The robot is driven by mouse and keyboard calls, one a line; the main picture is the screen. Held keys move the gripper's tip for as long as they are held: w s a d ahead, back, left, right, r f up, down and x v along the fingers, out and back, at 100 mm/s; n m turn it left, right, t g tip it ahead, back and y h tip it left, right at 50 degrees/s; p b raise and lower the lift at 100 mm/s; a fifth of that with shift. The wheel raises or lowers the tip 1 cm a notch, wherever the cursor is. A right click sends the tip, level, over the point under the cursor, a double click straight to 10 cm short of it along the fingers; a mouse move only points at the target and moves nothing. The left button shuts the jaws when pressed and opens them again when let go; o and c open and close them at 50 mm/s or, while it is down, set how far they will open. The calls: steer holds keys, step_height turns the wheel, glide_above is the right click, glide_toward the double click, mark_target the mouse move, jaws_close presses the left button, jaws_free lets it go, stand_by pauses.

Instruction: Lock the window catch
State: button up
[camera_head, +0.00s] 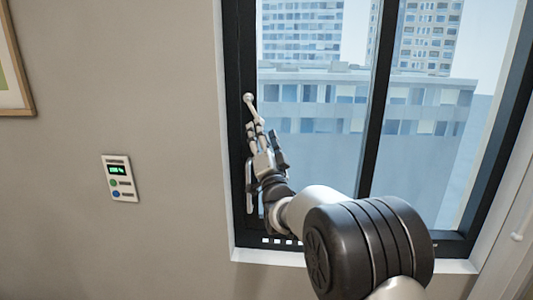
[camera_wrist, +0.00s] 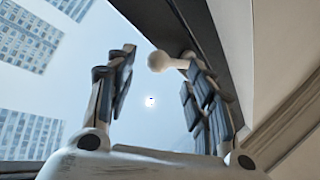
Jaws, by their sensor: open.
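The window catch shows a pale round knob (camera_head: 249,98) on a short light lever at the left upright of the dark window frame. The lever tilts, with the knob at its upper left end. My gripper (camera_head: 262,136) is just below the knob, pointing up along the frame, and hides the lower part of the catch. In the wrist view my gripper (camera_wrist: 160,72) is open, with a gap between its fingers. The knob (camera_wrist: 157,61) appears between the fingertips, nearer the right finger, and its stem runs behind that finger. I cannot tell whether they touch.
A slim metal handle (camera_head: 250,187) sits lower on the left upright, beside my wrist. A white wall panel (camera_head: 120,178) with a green display and buttons is on the wall to the left. A picture frame (camera_head: 17,70) hangs at the far left. Buildings show through the glass.

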steer(key=v, duration=0.9)
steer(key=shift+s+r, duration=0.1)
steer(key=shift+s, duration=0.05)
steer(key=shift+c, duration=0.5)
